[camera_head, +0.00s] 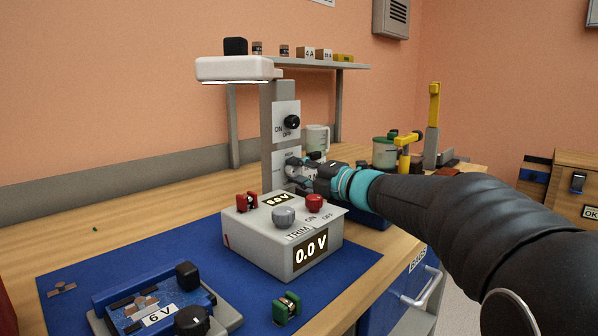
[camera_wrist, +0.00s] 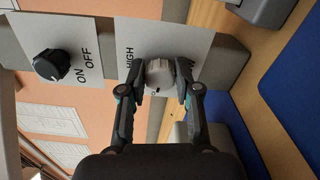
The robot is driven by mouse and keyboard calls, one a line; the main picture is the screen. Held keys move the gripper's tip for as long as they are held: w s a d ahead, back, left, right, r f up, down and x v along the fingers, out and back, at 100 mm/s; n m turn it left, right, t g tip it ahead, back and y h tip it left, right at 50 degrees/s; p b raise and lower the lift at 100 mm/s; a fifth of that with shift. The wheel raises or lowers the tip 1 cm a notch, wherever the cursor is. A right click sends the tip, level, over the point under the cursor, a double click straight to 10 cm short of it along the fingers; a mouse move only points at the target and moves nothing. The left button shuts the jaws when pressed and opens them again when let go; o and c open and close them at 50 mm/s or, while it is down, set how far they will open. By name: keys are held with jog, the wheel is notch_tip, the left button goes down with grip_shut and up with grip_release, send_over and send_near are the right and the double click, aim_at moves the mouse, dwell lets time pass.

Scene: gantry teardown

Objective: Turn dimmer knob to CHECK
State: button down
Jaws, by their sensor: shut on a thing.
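The dimmer knob (camera_wrist: 158,74) is a pale grey ridged knob on a white label plate on the lamp's grey post. My gripper (camera_wrist: 160,90) is shut on it, one finger on each side. In the wrist view the plate reads HIGH to the left of the knob, and part of another word shows at its right behind a finger. I cannot read CHECK, and I cannot tell where the knob points. In the head view, my gripper (camera_head: 296,172) reaches the lower plate from the right and covers much of it.
A black ON/OFF knob (camera_head: 292,122) sits above on the post (camera_head: 280,95), under the white lamp head (camera_head: 235,68). A grey box (camera_head: 265,245) reading 0.0 V stands on the blue mat just below my gripper. A clear jug (camera_head: 317,138) stands behind.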

jog(key=c, duration=0.8)
grip_release()
jog(key=v, duration=1.2)
jog(key=shift+r, duration=0.1)
